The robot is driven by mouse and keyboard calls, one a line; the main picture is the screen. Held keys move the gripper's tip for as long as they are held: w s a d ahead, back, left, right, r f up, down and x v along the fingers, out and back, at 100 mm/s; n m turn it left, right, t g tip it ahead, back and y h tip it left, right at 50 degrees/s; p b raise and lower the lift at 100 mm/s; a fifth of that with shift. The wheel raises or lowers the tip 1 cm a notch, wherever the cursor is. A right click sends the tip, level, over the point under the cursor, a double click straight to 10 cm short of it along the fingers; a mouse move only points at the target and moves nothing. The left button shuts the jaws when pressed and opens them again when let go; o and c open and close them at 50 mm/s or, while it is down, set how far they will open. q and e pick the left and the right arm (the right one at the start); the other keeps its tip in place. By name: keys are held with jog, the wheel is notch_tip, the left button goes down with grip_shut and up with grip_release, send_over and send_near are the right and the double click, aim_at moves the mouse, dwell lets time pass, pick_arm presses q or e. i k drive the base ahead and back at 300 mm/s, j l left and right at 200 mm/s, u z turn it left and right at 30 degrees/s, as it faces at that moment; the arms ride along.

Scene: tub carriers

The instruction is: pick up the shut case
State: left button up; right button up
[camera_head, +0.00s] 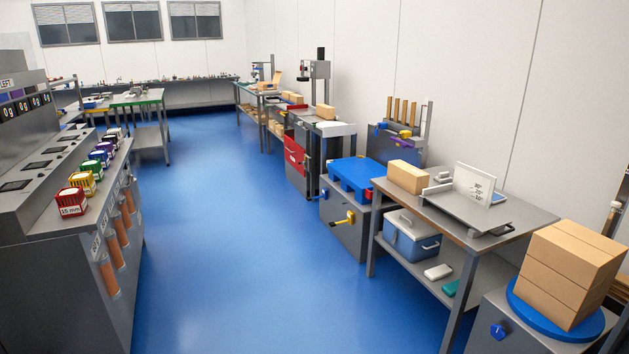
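A blue case with a grey lid (411,237) sits on the lower shelf of the grey table at the right. Its lid looks shut, and a handle shows on top and another on its side. The tabletop above partly covers it from this angle. Neither of my grippers is in view, so nothing shows between them and the case.
The grey table (530,215) carries a cardboard box (408,177) and a tray with an angled plate. A white block (438,271) and a teal block (450,288) lie beside the case. Stacked boxes (568,275) stand on a blue turntable at right. The blue floor (235,250) is clear.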

aim_at(413, 180)
jog(key=i+z, duration=0.1)
jog(key=i, duration=0.4)
jog(key=i+j, duration=0.15)
jog(key=i, duration=0.4)
jog(key=i+j+z, duration=0.15)
jog(key=i, duration=0.35)
jog(key=i+j, duration=0.1)
jog(key=i, duration=0.45)
jog(key=l+z, duration=0.05)
